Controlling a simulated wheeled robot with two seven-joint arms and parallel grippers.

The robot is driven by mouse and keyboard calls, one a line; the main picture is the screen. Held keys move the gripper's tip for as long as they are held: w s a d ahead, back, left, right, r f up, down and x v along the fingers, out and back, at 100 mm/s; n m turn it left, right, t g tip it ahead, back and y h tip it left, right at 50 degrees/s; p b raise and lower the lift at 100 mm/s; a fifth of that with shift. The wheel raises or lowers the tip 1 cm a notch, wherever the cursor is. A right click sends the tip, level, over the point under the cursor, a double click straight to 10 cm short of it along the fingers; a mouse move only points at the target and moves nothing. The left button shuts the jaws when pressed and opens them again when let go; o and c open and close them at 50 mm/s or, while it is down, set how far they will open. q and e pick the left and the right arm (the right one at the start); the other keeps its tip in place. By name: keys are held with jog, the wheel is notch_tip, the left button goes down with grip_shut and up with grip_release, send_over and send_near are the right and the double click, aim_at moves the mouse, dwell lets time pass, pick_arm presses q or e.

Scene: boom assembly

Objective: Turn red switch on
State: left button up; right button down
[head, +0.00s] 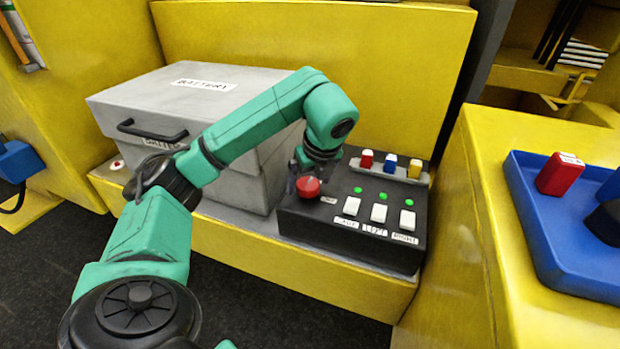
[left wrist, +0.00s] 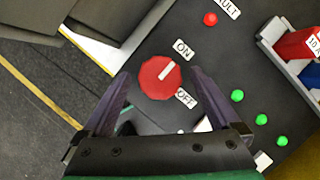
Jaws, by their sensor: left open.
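The red switch is a round red knob (head: 308,187) on the left part of the dark control box (head: 350,245). In the left wrist view the knob (left wrist: 153,86) has a white line that points up and right, toward the ON label (left wrist: 184,49). The OFF label (left wrist: 186,98) lies to its lower right. My left gripper (head: 307,178) is at the knob from above. In the left wrist view its open fingers (left wrist: 160,77) stand one on each side of the knob, with gaps visible. I cannot tell whether either finger touches it. My right gripper is out of view.
The box carries white switches (head: 379,213) with green lights and a rack of red, blue and yellow fuses (head: 389,163). A red light (left wrist: 210,19) sits by a FAULT label. A grey battery box (head: 200,110) stands left. A blue tray (head: 560,275) is at right.

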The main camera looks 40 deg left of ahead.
pick_arm(q)
jog(key=p+v, duration=0.7)
jog(key=v, duration=0.7)
jog(key=shift+r+p, duration=0.25)
jog(key=shift+p, duration=0.05)
